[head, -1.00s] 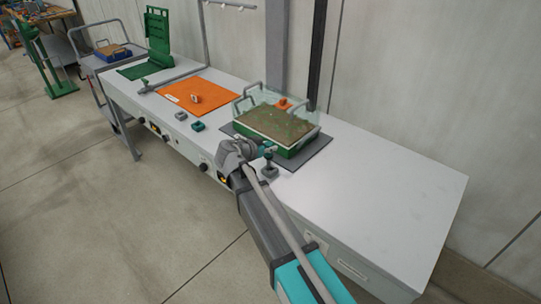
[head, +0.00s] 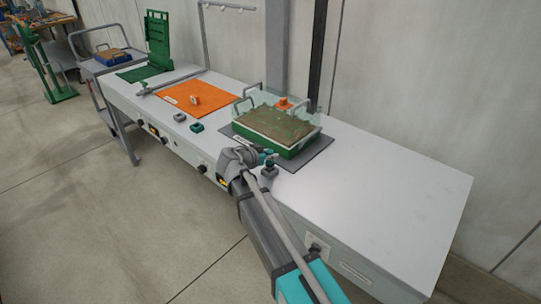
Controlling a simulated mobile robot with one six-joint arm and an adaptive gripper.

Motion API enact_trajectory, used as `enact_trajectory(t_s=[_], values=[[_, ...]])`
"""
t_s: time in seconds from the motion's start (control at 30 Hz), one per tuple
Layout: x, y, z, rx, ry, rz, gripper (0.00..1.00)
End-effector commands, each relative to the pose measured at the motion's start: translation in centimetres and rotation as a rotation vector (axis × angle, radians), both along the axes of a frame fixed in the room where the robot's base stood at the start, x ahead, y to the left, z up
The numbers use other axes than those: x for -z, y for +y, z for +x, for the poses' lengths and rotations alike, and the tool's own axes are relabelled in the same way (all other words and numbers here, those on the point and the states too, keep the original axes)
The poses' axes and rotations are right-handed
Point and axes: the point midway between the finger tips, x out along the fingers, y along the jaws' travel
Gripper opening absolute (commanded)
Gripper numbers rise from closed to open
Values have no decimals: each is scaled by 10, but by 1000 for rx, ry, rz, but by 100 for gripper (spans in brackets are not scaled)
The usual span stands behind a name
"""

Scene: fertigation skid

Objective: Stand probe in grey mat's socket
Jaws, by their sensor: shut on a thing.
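The grey mat (head: 314,150) lies on the bench under the green tray. A small grey socket block (head: 269,172) stands near the mat's front corner. The arm and gripper hide most of the probe. I cannot tell whether its tip is in the socket or only above it.
A green tray (head: 291,152) with soil, clear walls and handles stands close behind my gripper. The bench's right end is clear.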

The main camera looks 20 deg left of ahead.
Motion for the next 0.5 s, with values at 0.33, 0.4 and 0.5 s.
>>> enact_trajectory(t_s=[0.33,0.4,0.5], values=[[2,0,0,0,0,0,70],[2,0,0,0,0,0,70],[2,0,0,0,0,0,70]])
